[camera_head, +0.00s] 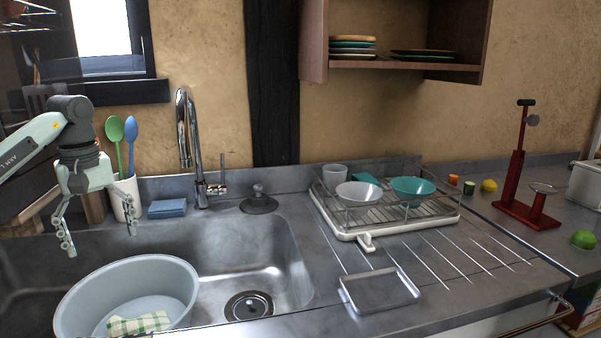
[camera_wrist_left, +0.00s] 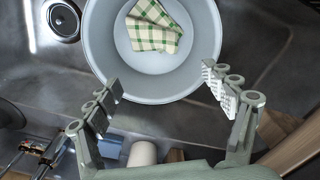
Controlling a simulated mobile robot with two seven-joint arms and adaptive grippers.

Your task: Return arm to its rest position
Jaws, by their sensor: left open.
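My left gripper (camera_head: 98,240) hangs at the left over the back of the sink, with its fingers pointing down, spread apart and empty. In the left wrist view its two fingers (camera_wrist_left: 162,92) stand wide apart with nothing between them. Below it, a grey-white basin (camera_head: 70,292) sits in the sink. A green and white checked cloth (camera_head: 138,323) lies in the basin; it also shows in the left wrist view (camera_wrist_left: 155,27). My right gripper is in neither view.
A cup of spoons (camera_head: 128,197) and a blue sponge (camera_head: 167,208) stand close behind the gripper. The faucet (camera_head: 185,130) rises to its right. A dish rack (camera_head: 400,225) with bowls (camera_head: 412,190) is further right. A wall shelf (camera_head: 395,63) holds plates.

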